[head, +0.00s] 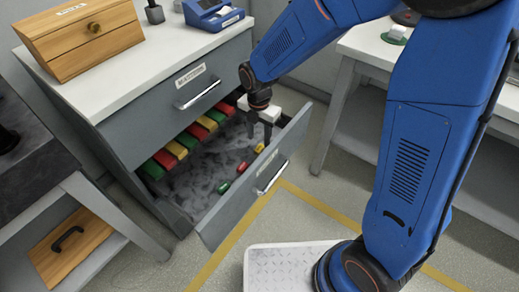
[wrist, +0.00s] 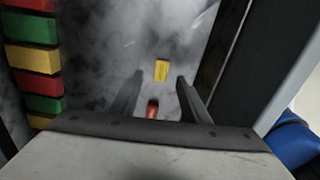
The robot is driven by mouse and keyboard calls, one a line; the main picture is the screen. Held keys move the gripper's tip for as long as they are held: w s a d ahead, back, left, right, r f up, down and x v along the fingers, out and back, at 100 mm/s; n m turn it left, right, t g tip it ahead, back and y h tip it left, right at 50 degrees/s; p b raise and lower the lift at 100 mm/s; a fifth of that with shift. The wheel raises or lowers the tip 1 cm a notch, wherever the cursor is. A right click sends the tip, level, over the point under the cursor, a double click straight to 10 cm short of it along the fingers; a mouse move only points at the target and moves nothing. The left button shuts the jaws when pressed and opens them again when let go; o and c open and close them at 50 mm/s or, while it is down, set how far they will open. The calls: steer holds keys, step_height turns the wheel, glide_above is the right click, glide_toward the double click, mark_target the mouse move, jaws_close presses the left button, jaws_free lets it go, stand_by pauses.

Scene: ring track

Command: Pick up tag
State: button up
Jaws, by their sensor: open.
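Three small loose pieces, likely tags, lie on the grey floor of the open lower drawer (head: 207,195): a yellow one (head: 259,148), a red one (head: 241,167) and a green one (head: 224,187). My gripper (head: 259,134) is open and points down into the drawer near its right end, above the yellow piece. In the wrist view, the yellow piece (wrist: 162,70) shows between and just past the fingertips (wrist: 160,80). The red piece (wrist: 152,109) is nearer the palm edge and partly hidden. Nothing is held.
Several red, yellow and green blocks (head: 178,150) line the drawer's back side. The drawer front (head: 250,190) stands close to my gripper. A wooden box (head: 80,38) and a blue device (head: 213,13) sit on the cabinet top.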

mark_target(259, 148)
steer(key=shift+d+f, duration=0.1)
steer(key=shift+f, duration=2.3)
steer(key=shift+c, duration=0.3)
jaws_close()
steer(key=shift+r, duration=0.15)
